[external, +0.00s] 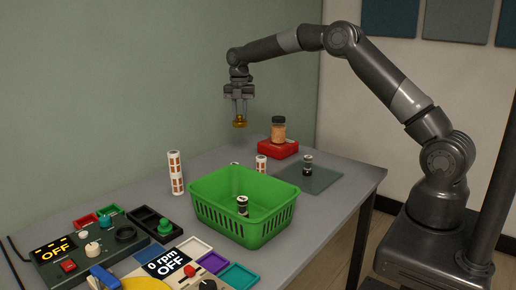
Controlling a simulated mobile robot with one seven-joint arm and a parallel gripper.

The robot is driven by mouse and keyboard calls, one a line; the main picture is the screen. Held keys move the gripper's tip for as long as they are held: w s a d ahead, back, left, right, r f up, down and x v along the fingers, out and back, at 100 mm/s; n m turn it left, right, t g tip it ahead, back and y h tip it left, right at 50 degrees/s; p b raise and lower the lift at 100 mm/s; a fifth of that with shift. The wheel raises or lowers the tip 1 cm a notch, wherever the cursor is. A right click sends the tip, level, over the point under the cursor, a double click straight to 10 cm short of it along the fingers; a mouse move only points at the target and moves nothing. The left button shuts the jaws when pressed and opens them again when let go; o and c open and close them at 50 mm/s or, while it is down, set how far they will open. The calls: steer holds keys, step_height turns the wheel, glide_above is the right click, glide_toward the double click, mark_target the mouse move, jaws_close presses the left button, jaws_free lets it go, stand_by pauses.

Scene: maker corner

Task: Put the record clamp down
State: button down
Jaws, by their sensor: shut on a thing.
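The record clamp looks to be the small gold-brown piece (240,123) at my fingertips. My gripper (240,114) points straight down and is shut on it. It is held in the air above the back of the grey table, clear of the surface. The fingers hide part of it, and its fine shape is too small to tell.
A green basket (208,216) holding a dark-and-white cylinder (242,205) stands mid-table. Behind are a red block (285,148) bearing a jar (278,130), patterned cylinders (176,172), and a dark flat mat (320,180) bearing another cylinder (308,165). Control boxes (75,258) crowd the front left.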

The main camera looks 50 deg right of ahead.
mark_target(242, 122)
steer(key=shift+w+d, duration=0.15)
steer(key=shift+d, duration=0.8)
step_height(242, 122, down, 5)
steer(key=shift+a+r, duration=0.15)
steer(key=w+a+f, duration=0.1)
steer(key=a+f, duration=0.1)
steer(key=a, duration=0.1)
steer(key=w+a+f, duration=0.2)
steer(key=a+f, duration=0.1)
steer(key=a, duration=0.1)
steer(key=w+a+f, duration=0.2)
steer(key=a, duration=0.1)
steer(key=shift+a+f, duration=0.2)
steer(key=shift+f, duration=1.95)
steer(key=shift+f, duration=0.1)
steer(key=c, duration=1.2)
jaws_free()
steer(key=shift+c, duration=0.2)
